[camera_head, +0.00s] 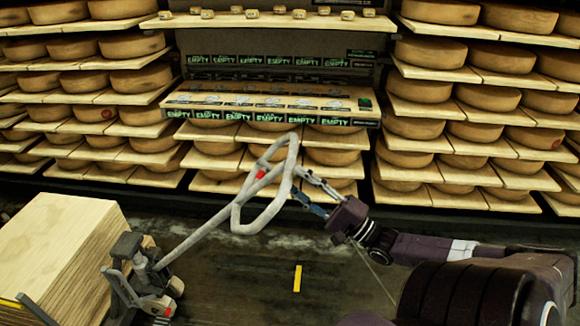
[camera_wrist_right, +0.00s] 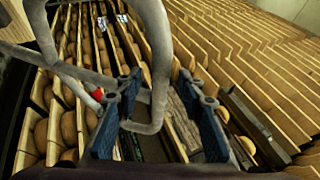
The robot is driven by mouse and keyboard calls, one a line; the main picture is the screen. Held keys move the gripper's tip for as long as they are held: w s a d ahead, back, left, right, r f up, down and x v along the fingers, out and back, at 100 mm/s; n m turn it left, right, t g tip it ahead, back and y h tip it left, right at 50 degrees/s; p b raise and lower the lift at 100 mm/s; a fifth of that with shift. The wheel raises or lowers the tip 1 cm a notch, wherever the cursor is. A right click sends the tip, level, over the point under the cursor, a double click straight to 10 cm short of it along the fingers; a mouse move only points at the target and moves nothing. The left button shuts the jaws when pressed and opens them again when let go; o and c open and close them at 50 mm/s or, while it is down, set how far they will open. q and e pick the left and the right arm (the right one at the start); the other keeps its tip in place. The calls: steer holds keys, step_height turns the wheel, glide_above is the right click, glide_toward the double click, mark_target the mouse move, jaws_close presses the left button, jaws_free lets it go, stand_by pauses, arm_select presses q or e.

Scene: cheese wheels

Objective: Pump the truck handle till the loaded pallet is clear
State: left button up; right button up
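The grey truck handle (camera_head: 240,212) ends in a loop and leans up and right from the pallet truck (camera_head: 140,275) at lower left. The loaded pallet's stack of pale boards (camera_head: 62,245) stands beside the truck at the left edge; whether it is off the floor cannot be told. My right gripper (camera_head: 297,183) is at the right side of the loop, its two blue fingers apart. In the right wrist view the handle loop (camera_wrist_right: 157,60) passes between or just beyond the open fingers (camera_wrist_right: 162,88); contact cannot be told. My left gripper is not in view.
Shelves of cheese wheels (camera_head: 430,90) line the back. A rack with a row of EMPTY labels (camera_head: 270,117) stands behind the handle. A yellow mark (camera_head: 297,278) lies on the dark floor, which is clear around it.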

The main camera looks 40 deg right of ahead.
steer(key=v, duration=0.9)
steer(key=shift+w, duration=0.1)
